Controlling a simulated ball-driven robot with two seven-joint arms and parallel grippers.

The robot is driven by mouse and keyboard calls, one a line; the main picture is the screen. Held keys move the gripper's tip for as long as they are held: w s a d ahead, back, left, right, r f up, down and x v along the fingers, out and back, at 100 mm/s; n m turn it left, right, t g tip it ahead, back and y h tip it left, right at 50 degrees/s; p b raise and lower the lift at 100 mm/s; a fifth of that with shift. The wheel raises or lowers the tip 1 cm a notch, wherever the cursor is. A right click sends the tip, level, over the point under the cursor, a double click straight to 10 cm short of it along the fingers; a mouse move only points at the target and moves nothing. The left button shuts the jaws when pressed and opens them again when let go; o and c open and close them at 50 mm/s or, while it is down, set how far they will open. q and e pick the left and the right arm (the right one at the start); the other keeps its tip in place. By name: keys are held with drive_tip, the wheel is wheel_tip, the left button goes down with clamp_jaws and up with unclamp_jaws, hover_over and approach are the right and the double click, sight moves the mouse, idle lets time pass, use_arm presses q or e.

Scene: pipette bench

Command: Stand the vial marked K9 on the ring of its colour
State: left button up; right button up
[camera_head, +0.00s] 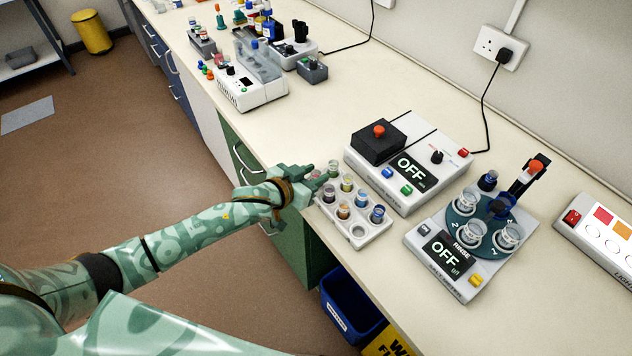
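A pale rack (374,236) on the bench holds several small vials with different coloured contents, among them a yellow-green one (347,183), an orange one (343,211) and a dark blue one (377,214). The markings are too small to read, so I cannot tell which vial is K9. My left gripper (318,178) is at the rack's far left corner, with its fingers close to a pinkish vial (316,174). I cannot tell whether they grip it. No ring can be clearly matched to K9; a panel with coloured squares and round marks (602,232) lies at the right edge, partly cut off. My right gripper is out of view.
A box with a black block and red knob (380,132) stands behind the rack, its display reading OFF. A rinse machine with a teal carousel (480,226) stands to the right. More equipment (250,88) is at the far end. Bench space in front of the rinse machine is clear.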

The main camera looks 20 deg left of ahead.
use_arm(q)
drive_tip(key=shift+x, duration=0.85)
drive_tip(key=shift+s+a, duration=0.1)
clamp_jaws()
